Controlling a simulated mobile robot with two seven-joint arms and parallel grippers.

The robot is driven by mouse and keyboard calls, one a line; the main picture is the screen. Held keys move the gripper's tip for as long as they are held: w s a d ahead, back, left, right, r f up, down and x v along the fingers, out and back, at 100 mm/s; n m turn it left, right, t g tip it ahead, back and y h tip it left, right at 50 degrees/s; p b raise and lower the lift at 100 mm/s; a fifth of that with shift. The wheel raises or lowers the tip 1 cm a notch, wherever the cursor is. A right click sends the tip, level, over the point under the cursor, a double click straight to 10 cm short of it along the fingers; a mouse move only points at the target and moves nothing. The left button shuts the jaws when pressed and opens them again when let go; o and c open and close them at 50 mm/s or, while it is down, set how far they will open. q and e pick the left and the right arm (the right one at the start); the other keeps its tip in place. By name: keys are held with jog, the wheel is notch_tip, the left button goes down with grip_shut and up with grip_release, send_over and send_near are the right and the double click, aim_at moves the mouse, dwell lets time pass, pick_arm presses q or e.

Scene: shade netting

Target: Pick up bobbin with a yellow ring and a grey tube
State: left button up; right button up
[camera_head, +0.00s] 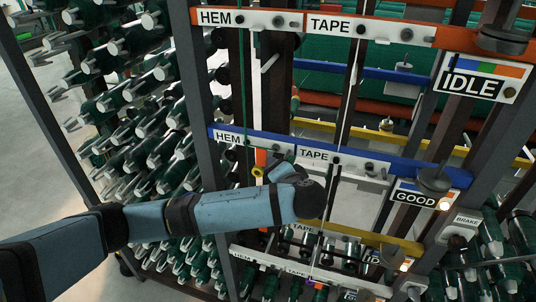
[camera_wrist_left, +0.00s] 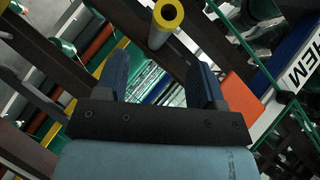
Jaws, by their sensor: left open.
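The bobbin has a yellow ring (camera_wrist_left: 168,15) around the end of a grey tube (camera_wrist_left: 159,38). In the left wrist view it is at the top, just beyond the gap between my fingertips. In the head view a small yellow ring (camera_head: 257,171) shows beside the lower HEM label, just left of my wrist; the rest of the bobbin is not clear there. My left gripper (camera_wrist_left: 165,62) is open, with nothing between its fingers. In the head view my arm hides most of it. My right gripper is in neither view.
A machine frame with orange, blue and yellow rails (camera_head: 310,146) surrounds my left wrist. A rack of green bobbins with grey tubes (camera_head: 150,110) stands at the left. Signs read IDLE (camera_head: 470,84) and GOOD (camera_head: 414,199). Clear floor (camera_head: 40,160) lies far left.

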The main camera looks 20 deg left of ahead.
aim_at(261, 161)
pick_arm(q)
jog(key=p+x, duration=0.2)
jog(key=x, duration=0.5)
jog(key=shift+w+a, duration=0.3)
jog(key=shift+a, duration=0.05)
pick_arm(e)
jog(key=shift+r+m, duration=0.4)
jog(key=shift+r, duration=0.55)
pick_arm(q)
jog(key=c, duration=1)
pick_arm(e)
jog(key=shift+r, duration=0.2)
